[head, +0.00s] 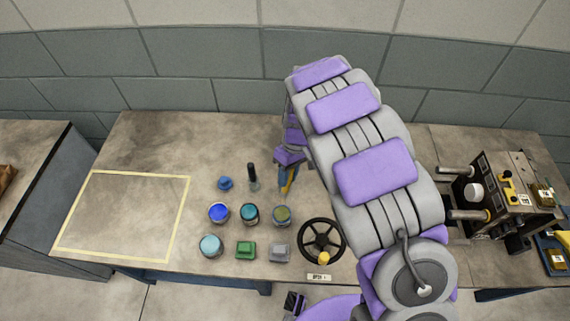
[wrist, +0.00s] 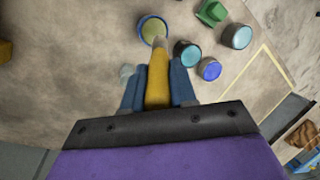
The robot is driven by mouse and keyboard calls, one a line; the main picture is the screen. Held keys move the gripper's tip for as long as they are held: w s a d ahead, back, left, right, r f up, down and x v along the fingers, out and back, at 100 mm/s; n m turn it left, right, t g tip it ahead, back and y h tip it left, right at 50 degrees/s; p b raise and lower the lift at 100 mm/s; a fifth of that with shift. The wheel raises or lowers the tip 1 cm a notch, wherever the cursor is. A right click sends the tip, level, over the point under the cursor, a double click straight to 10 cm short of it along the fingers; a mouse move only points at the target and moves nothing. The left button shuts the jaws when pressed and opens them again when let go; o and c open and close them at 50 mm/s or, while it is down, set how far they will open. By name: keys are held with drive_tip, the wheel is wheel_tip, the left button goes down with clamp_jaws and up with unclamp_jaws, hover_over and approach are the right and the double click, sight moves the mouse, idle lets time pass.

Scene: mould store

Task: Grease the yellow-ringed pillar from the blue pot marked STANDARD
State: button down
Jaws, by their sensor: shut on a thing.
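My gripper (wrist: 157,88) is shut on a yellow-handled brush (wrist: 158,86), held between its blue fingers. The brush's pale tip is over or in a blue-walled pot with olive-yellow contents (wrist: 152,29); I cannot tell whether it touches them. That pot also shows in the head view (head: 282,215), below my gripper (head: 287,178). A pot with bright blue contents (head: 218,213) and a teal one (head: 249,214) stand left of it. No pot marking is readable. Two pillars stick out leftward from the block at the right; the lower pillar (head: 467,214) seems to have a yellow ring.
A light cyan pot (head: 210,246), a green block (head: 246,250) and a grey block (head: 279,252) stand in front. A blue object (head: 225,183) and a black upright (head: 253,176) stand behind. A handwheel (head: 322,240) is to the right. The yellow-taped area (head: 125,215) is empty.

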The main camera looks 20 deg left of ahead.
sight(287, 190)
drive_tip(key=shift+s+d, duration=0.1)
drive_tip(key=shift+s, duration=0.45)
drive_tip(key=shift+f+b, duration=0.8)
drive_tip(key=shift+f, duration=2.05)
drive_tip(key=shift+f, duration=0.55)
drive_tip(key=shift+r+p, duration=0.9)
drive_tip(key=shift+r, duration=2.65)
drive_tip(key=shift+w, duration=0.1)
